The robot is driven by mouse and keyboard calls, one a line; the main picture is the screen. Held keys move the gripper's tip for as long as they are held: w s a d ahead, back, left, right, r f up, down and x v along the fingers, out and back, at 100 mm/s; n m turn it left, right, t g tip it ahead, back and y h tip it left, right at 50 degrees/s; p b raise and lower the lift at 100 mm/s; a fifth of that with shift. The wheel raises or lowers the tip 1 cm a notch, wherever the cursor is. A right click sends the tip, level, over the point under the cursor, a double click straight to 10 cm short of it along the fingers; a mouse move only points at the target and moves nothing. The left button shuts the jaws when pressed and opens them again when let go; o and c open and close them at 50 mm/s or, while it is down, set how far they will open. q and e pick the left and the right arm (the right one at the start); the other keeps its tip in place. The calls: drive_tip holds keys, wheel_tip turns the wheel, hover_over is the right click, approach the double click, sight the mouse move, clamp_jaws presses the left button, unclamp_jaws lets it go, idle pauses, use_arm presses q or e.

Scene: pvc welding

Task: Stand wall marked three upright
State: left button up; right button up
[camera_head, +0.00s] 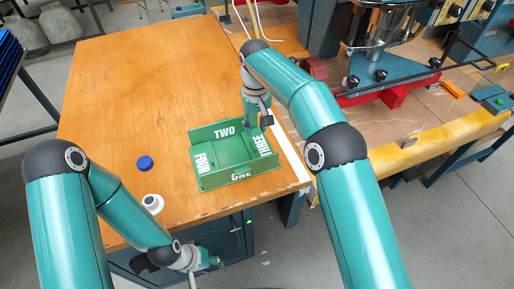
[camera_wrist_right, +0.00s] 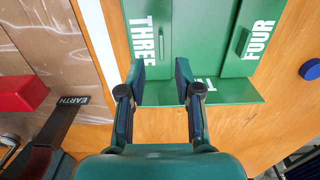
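The green panel piece (camera_head: 215,160) sits on the wooden table, its walls lettered ONE, TWO, THREE and FOUR. The wall marked THREE (camera_head: 262,146) is on the right side and looks flat or leaning outward; it also shows in the right wrist view (camera_wrist_right: 152,60). The wall marked TWO (camera_head: 208,134) looks upright at the back. The wall marked FOUR (camera_head: 202,165) is at the left. My right gripper (camera_wrist_right: 161,82) is open and empty, over the back corner by THREE and TWO; contact cannot be told. My left gripper (camera_head: 212,262) hangs beyond the table's front edge, its fingers unclear.
A blue cap (camera_head: 145,163) and a white ring-like part (camera_head: 152,203) lie left of the green piece. The wooden table (camera_head: 130,90) is clear behind and left. A second bench (camera_head: 400,155) with a red and teal machine stands at the right.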

sight(256, 148)
wheel_tip(256, 148, down, 10)
drive_tip(key=shift+s+r, duration=0.1)
drive_tip(key=shift+r, duration=0.05)
idle(0.3)
clamp_jaws()
drive_tip(key=shift+r, duration=0.1)
